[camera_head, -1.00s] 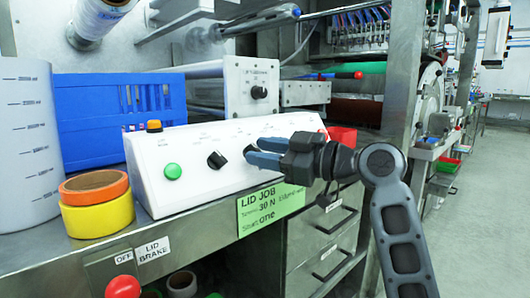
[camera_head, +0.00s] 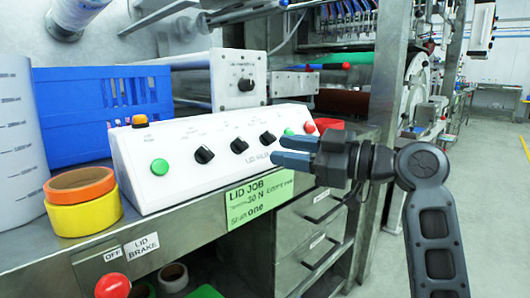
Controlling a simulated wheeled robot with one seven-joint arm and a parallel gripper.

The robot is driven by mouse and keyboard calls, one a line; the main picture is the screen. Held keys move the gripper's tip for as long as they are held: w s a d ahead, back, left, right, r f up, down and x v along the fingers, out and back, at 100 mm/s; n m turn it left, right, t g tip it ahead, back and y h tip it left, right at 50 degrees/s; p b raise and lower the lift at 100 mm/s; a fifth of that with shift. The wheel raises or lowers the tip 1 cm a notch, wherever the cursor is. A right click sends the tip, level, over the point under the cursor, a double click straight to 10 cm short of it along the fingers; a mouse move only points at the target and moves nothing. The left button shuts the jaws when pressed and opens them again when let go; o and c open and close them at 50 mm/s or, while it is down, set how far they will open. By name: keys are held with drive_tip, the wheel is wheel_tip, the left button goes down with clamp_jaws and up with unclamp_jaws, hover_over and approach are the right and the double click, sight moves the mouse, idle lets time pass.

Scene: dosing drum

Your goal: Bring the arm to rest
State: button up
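My gripper (camera_head: 296,151) is in front of the right half of the white control box (camera_head: 150,172), its two blue fingers pointing left. A gap shows between the fingers and nothing is seen between them. Whether the lower finger touches the box face is hard to tell. My arm (camera_head: 435,215) bends down at the right edge of the bench. The box carries a green button (camera_head: 160,167), several black knobs (camera_head: 239,146), an orange lamp (camera_head: 140,120) and a red button (camera_head: 309,127). Part of the box's right end is behind my gripper.
A green card (camera_head: 258,200) hangs on the bench front above steel drawers (camera_head: 312,230). A red knob (camera_head: 113,286) sits by the lid brake label. Tape rolls (camera_head: 84,214) and a blue crate (camera_head: 95,115) stand left. Open floor (camera_head: 490,200) lies right.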

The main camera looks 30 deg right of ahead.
drive_tip(key=s+a+f+m+t+h, duration=0.1)
drive_tip(key=s+f+m+h, duration=0.3)
drive_tip(key=f, duration=0.6)
drive_tip(key=s+a+f+m+t+h, duration=0.15)
drive_tip(key=s+f+m+h, duration=0.35)
drive_tip(key=f, duration=0.6)
drive_tip(key=s+a+f+m+g+h, duration=0.1)
drive_tip(key=s+f+m, duration=0.1)
drive_tip(key=s+f, duration=0.5)
drive_tip(key=s+a+f+m+g+h, duration=0.1)
drive_tip(key=s+f+m, duration=0.1)
drive_tip(key=s, duration=1)
drive_tip(key=a+v, duration=0.1)
drive_tip(key=v, duration=1.5)
wheel_tip(320, 180, up, 23)
drive_tip(key=p, duration=2.3)
drive_tip(key=shift+w+r+n, duration=0.15)
drive_tip(key=shift+n, duration=0.15)
drive_tip(key=shift+d, duration=0.1)
